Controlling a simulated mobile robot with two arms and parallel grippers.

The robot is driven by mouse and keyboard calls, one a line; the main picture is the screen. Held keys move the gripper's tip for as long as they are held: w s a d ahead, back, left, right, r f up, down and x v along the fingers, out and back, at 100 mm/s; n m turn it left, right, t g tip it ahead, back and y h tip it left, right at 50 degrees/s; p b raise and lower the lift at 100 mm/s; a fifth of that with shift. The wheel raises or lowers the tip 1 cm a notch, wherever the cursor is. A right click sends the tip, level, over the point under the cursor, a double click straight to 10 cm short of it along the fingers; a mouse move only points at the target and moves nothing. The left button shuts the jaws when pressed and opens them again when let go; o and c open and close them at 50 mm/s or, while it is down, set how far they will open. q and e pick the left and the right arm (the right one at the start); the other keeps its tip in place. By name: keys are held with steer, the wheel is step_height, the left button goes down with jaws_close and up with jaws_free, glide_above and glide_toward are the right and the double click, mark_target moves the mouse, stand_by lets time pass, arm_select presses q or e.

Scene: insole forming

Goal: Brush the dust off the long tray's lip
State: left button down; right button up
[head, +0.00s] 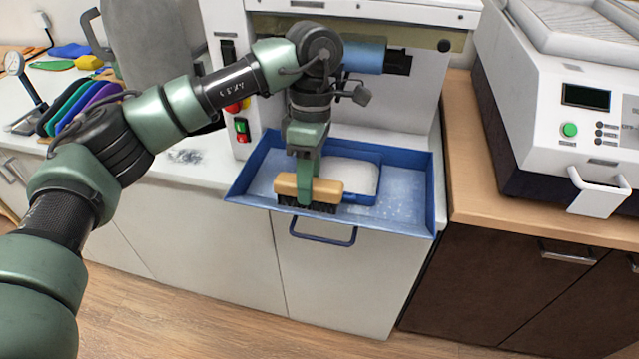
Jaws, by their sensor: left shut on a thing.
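The long blue tray (412,164) sits on the white counter under the machine, with its front lip (385,224) above the cabinet doors. Pale dust (395,205) lies on its floor, towards the right and middle. My left gripper (308,183) is shut on a brush (325,188) with a wooden back and dark bristles. The brush is over the front of the tray, bristles down, close to the lip. I cannot tell whether the bristles touch it. My right gripper is not in view.
A smaller blue-rimmed container (352,177) with white contents is in the tray. A white machine (570,110) with a green button stands on the wooden counter at right. Grey debris (186,156) lies on the counter.

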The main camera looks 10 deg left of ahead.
mark_target(290, 178)
arm_select(q)
steer(key=shift+a, duration=1.75)
steer(key=shift+r, duration=0.1)
steer(key=shift+r+p, duration=2.35)
steer(key=shift+r, duration=1.7)
steer(key=c, duration=1.7)
jaws_free()
jaws_close()
